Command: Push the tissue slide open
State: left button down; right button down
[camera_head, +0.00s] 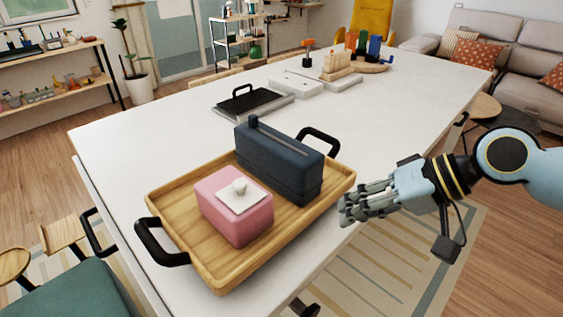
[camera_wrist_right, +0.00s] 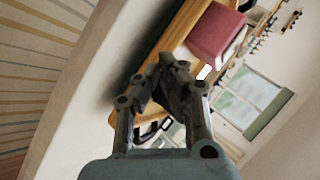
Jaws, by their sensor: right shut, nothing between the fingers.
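A navy box (camera_head: 279,165) stands on a wooden tray. It has a long slot along its top and a small dark knob (camera_head: 253,121) at the slot's far left end. In front of it stands a pink box (camera_head: 236,214) with a white top plate (camera_head: 243,202) and a round white knob; the pink box also shows in the right wrist view (camera_wrist_right: 216,36). My right gripper (camera_head: 348,211) is shut and empty, just right of the tray's right corner and apart from both boxes. It fills the middle of the wrist view (camera_wrist_right: 168,66). My left gripper is out of view.
The wooden tray (camera_head: 186,244) has black handles (camera_head: 162,244) at both ends and sits on a white table (camera_head: 400,107). A black griddle-like plate (camera_head: 252,102) and a board with blocks lie farther back. The table right of the tray is clear.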

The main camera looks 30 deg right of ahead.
notch_tip(320, 180, up, 9)
jog(key=w+m+y, duration=0.1)
jog(key=m+y, duration=0.1)
jog(key=shift+w+a+r+m+y+p, duration=0.2)
jog(key=shift+w+a+m+y+p, duration=0.1)
jog(key=shift+m+y+p, duration=0.1)
send_near(268, 193)
jog(key=a+r+x, duration=0.1)
jog(key=x, duration=0.4)
jog(key=shift+w+a+f+p, duration=0.15)
jog(key=shift+w+a+p, duration=0.65)
jog(key=shift+w+a, duration=0.45)
jog(key=shift+s+a, duration=0.1)
jog(key=shift+s, duration=0.05)
